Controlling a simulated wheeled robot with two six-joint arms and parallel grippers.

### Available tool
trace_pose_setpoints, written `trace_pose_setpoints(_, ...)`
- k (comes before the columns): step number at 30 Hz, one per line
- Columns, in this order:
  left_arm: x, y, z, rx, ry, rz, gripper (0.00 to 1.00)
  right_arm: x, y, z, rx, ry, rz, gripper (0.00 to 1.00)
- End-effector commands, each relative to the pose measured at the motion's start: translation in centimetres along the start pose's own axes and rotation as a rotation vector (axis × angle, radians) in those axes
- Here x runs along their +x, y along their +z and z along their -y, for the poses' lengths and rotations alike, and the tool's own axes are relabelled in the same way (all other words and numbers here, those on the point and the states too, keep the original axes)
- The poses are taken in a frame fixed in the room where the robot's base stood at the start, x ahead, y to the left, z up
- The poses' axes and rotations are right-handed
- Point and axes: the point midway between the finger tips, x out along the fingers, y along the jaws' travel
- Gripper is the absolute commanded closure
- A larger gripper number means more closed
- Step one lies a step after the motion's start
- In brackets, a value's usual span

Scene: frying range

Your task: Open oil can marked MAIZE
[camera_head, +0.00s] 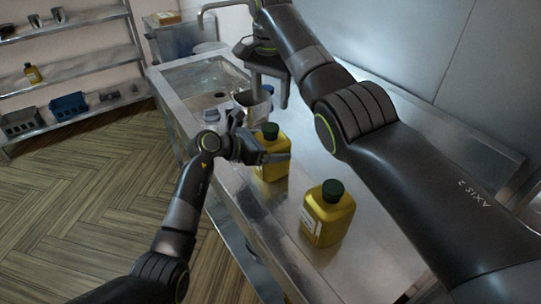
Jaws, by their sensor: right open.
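Two yellow oil cans with dark green caps stand upright on the metal counter. The farther can (271,171) is partly covered by my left gripper (275,156), which has a finger across its front. The other finger is hidden, so I cannot tell whether it grips the can. The nearer can (327,217) stands free, with a pale label on its left side. I cannot read MAIZE on either can. My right gripper (269,97) is open, pointing down above and behind the farther can, apart from its cap.
A metal pot (252,104) and a grey-capped container (211,116) stand behind the farther can, beside the sink (205,82). Wall shelves (70,71) at left hold bins and a small yellow bottle (32,73). The counter around the nearer can is clear.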

Motion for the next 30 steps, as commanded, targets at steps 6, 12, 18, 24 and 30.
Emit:
trace_pose_setpoints(6, -0.03, -0.02, -0.01, 0.0, 0.0, 0.0, 0.41, 0.0, 0.01, 0.01, 0.0, 0.0, 0.0, 0.43)
trace_pose_setpoints(12, -0.04, -0.04, -0.02, 0.0, 0.0, 0.0, 0.67, 0.0, 0.01, 0.0, 0.004, 0.0, 0.0, 0.43)
trace_pose_setpoints(18, -0.04, -0.05, -0.02, -0.001, 0.0, -0.001, 0.79, 0.0, 0.01, 0.0, 0.12, 0.0, 0.0, 0.43)
trace_pose_setpoints(24, -0.04, -0.05, -0.03, -0.001, 0.0, -0.001, 0.79, 0.0, 0.0, 0.01, 0.413, 0.0, 0.0, 0.43)
trace_pose_setpoints(30, -0.04, -0.06, -0.03, -0.001, 0.0, -0.001, 0.79, -0.01, 0.0, 0.01, 0.737, 0.0, 0.0, 0.43)
